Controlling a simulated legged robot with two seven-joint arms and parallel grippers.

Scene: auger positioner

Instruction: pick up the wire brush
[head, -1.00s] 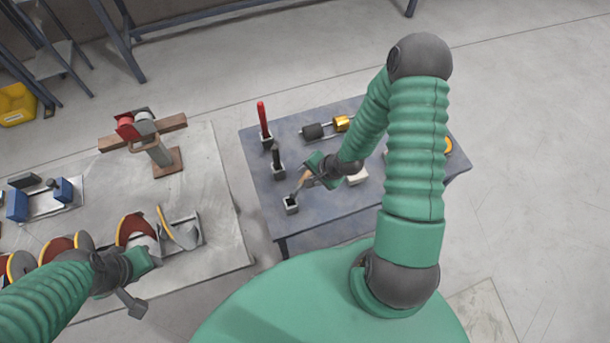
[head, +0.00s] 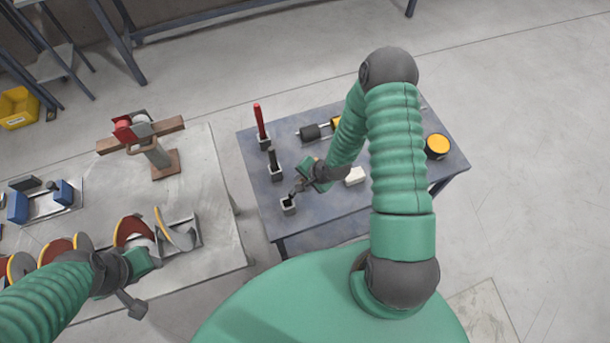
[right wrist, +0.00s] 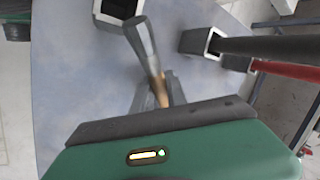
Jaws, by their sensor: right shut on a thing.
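My right gripper (head: 303,182) is shut on a tool with a grey end and a wooden handle, which I take to be the wire brush (right wrist: 142,42). In the right wrist view it leans, its grey end pointing away from the jaws; the jaws hide part of the handle. In the head view it is small and partly hidden by the hand. Its grey end is close above a square holder (head: 288,207), whose dark opening looks empty. The holder also shows at the top of the right wrist view (right wrist: 119,16). My left gripper (head: 143,262) is over the left table; its jaws are unclear.
On the blue table (head: 330,222) stand a dark-handled tool (head: 272,157) and a red-handled tool (head: 261,122) in holders. A white block (head: 355,175) and a yellow-topped round thing (head: 437,144) are to the right. The left table (head: 205,160) carries discs and a clamp-like device.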

